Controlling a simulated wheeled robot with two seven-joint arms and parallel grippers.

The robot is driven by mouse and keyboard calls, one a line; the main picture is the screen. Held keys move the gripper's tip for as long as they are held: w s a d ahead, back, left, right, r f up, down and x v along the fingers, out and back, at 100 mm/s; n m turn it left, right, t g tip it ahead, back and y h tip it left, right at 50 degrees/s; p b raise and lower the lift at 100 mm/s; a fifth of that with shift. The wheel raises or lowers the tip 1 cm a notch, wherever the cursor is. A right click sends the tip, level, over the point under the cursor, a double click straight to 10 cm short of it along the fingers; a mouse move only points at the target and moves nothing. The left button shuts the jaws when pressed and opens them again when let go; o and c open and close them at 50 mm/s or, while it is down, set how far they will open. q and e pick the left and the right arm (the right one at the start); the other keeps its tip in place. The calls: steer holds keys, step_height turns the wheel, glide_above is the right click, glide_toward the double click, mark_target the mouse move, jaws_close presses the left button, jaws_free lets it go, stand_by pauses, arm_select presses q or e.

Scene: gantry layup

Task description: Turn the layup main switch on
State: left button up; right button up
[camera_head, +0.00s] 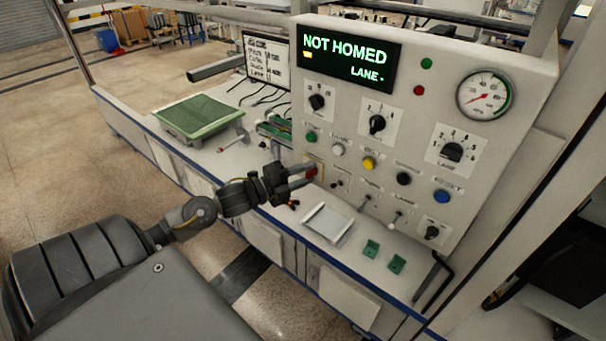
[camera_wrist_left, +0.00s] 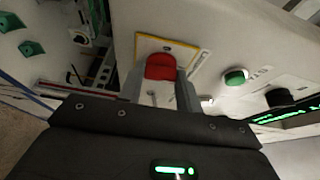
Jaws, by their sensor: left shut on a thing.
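The main switch (camera_head: 312,172) is a red handle on a yellow-edged plate at the lower left of the control panel (camera_head: 411,205). My left gripper (camera_head: 306,177) reaches it from the left and is shut on the red handle. In the left wrist view the red handle (camera_wrist_left: 160,66) sits between the two fingers (camera_wrist_left: 160,84), its top visible beyond them. The handle's exact turn angle is hard to read. The panel's display (camera_head: 346,58) is lit and reads "NOT HOMED" and "LANE -". My right gripper is not in view.
A green push button (camera_head: 311,137) is just above the switch, with white, yellow, black and blue buttons to its right. Several black knobs and a gauge (camera_head: 485,96) are higher up. A white tray (camera_head: 329,223) and green blocks lie on the ledge below.

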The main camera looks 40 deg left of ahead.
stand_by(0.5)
arm_select(q)
steer(key=o, duration=1)
steer(key=shift+s+a+f, duration=0.15)
steer(key=shift+s+a, duration=0.05)
steer(key=shift+s, duration=0.35)
steer(key=shift+b+v, duration=1.35)
steer(key=shift+v, duration=3.5)
